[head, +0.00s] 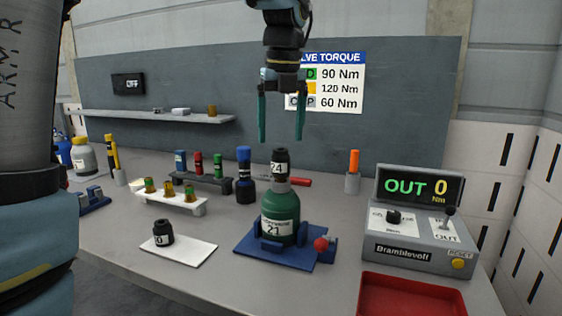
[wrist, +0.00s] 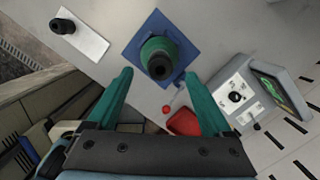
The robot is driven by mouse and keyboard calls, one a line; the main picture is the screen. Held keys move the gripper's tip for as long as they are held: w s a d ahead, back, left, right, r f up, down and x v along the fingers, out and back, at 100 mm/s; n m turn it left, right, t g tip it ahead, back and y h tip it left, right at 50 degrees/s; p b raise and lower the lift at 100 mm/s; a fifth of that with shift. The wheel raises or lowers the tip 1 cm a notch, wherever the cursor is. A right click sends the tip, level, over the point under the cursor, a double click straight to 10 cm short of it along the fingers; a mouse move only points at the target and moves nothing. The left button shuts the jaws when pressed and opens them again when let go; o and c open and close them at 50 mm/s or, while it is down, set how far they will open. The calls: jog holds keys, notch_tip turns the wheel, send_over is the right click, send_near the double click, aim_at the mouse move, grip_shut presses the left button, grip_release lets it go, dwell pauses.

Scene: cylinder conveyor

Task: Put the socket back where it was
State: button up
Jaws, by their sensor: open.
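A black socket marked 24 (head: 280,164) sits upright on top of the green cylinder marked 21 (head: 281,215). The cylinder stands in a blue holder plate (head: 252,247) with a red knob. The socket also shows from above in the wrist view (wrist: 160,66). My gripper (head: 281,138) is open and empty above the socket, its teal fingers pointing down and apart from it. A second black socket (head: 163,232) stands on a white plate (head: 196,248) at the left, and it also shows in the wrist view (wrist: 65,26).
A white rack (head: 168,201) with small brass-and-green parts and a dark rack (head: 207,181) of coloured bottles stand behind. A control box (head: 412,240) reads OUT 0 Nm at the right. A red tray (head: 410,298) lies at front right. A wall sign (head: 340,82) lists torques.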

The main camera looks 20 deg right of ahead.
aim_at(281, 152)
jog(key=shift+w+f+p, duration=0.15)
jog(key=shift+f+p, duration=0.4)
jog(key=shift+f, duration=2.15)
grip_shut()
